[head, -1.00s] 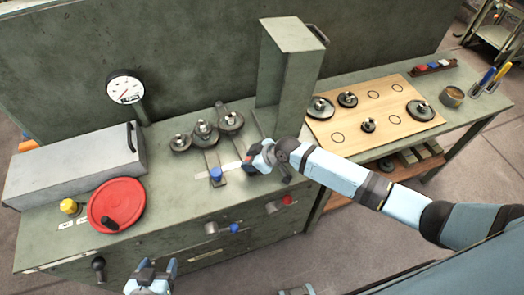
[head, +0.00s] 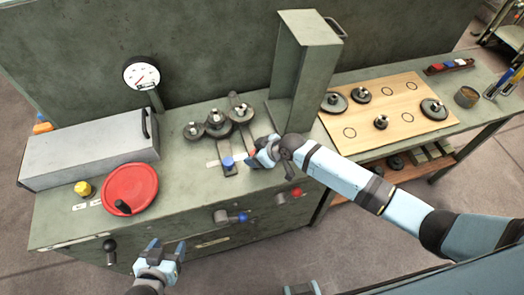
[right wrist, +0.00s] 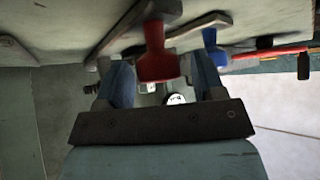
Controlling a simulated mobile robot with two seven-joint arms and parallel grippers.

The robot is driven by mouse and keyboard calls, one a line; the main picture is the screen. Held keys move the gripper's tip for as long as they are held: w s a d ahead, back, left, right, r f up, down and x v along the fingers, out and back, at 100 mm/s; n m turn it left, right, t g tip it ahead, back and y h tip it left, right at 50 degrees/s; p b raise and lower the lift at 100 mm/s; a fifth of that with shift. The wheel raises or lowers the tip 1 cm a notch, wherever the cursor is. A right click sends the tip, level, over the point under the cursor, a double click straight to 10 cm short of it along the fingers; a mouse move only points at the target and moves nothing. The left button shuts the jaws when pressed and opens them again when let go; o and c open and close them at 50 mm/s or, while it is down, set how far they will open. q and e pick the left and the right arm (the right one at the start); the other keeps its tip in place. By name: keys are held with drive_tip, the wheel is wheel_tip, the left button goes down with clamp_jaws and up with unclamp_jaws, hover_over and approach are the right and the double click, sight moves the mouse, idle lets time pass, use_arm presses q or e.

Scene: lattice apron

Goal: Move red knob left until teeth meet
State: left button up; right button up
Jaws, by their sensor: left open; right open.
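The red knob (head: 253,153) is at the front of the bench top, mostly hidden by my right gripper in the head view. My right gripper (head: 262,153) is open. In the right wrist view the red knob (right wrist: 157,66) is between its two fingers; I cannot tell whether they touch it. The right gear (head: 241,113) stands behind the knob, close beside the middle gear (head: 216,126), with the left gear (head: 193,131) beyond. Whether their teeth meet is too small to tell. My left gripper (head: 162,255) is open and empty in front of the cabinet.
A blue knob (head: 228,163) is just left of the red knob and also shows in the right wrist view (right wrist: 214,52). A tall grey tower (head: 305,75) stands behind my right gripper. A red handwheel (head: 130,188) and grey box (head: 90,155) are at the left.

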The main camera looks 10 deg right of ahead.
drive_tip(key=v, duration=1.3)
drive_tip(key=shift+d+r+b, duration=0.15)
drive_tip(key=shift+r+b, duration=0.05)
drive_tip(key=shift+b, duration=0.2)
drive_tip(key=shift+s, duration=0.15)
